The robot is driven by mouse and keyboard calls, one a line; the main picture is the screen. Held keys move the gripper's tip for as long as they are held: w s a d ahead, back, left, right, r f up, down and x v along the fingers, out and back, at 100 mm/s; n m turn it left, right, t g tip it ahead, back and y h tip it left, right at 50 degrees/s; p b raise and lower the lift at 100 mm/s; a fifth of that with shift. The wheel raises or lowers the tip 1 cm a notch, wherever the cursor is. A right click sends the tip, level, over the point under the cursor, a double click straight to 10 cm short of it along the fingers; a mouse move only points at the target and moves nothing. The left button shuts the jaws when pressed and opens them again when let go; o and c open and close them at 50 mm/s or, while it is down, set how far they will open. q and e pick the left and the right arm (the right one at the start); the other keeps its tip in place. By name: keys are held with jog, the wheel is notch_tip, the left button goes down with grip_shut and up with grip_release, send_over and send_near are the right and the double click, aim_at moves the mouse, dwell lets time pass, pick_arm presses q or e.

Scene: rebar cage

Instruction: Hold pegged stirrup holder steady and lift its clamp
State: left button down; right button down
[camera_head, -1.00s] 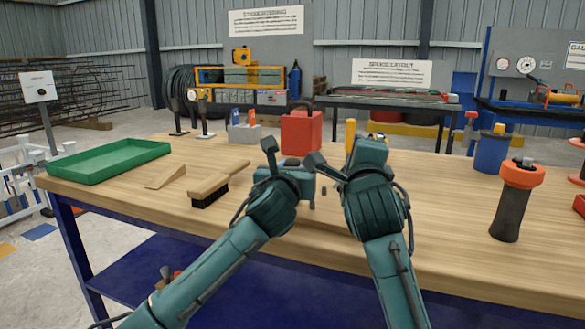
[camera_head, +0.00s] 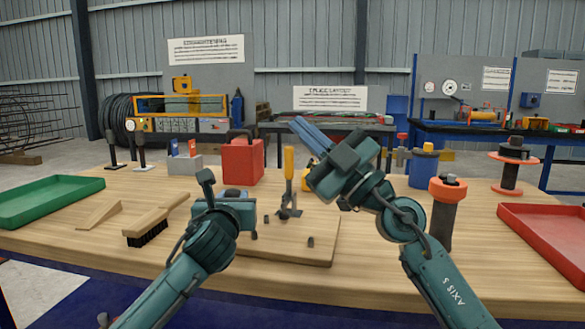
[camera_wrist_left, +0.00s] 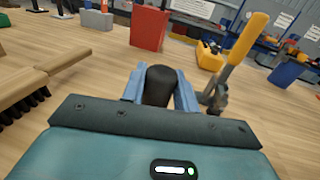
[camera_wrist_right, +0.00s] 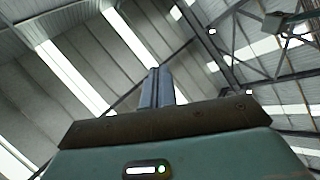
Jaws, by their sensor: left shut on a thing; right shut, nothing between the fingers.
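The pegged stirrup holder is a wooden board (camera_head: 290,248) on the table with several short dark pegs and a clamp (camera_head: 289,170) with an upright yellow handle. The clamp's handle also shows in the left wrist view (camera_wrist_left: 243,45). My left gripper (camera_head: 236,193) is at the board's left side. In the left wrist view its blue fingers are shut on a dark, round-topped peg (camera_wrist_left: 160,86). My right gripper (camera_head: 310,135) is shut and empty, raised to the right of the clamp handle, its fingers pointing up and left. The right wrist view shows only the fingers (camera_wrist_right: 157,88) against the roof.
A brush (camera_head: 155,220) and wooden wedge (camera_head: 99,215) lie left of the holder, beyond them a green tray (camera_head: 50,197). A red box (camera_head: 242,160) stands behind. An orange-topped dark cylinder (camera_head: 442,210) stands close to my right arm. A red tray (camera_head: 548,235) lies far right.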

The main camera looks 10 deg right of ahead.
jog(key=w+d+f+n+g+h, duration=0.1)
jog(key=d+f+n+h, duration=0.1)
jog(key=f+n+h, duration=0.1)
jog(key=w+d+f+n+g+h, duration=0.2)
jog(key=f+n+h, duration=0.1)
jog(key=f, duration=0.3)
jog(key=shift+w+d+f+n+h, duration=0.25)
jog(key=shift+n+h, duration=0.05)
jog(key=shift+n, duration=0.4)
jog(key=w+a, duration=0.5)
jog(key=w, duration=0.5)
jog(key=shift+w, duration=0.25)
jog(key=shift+w+r, duration=0.1)
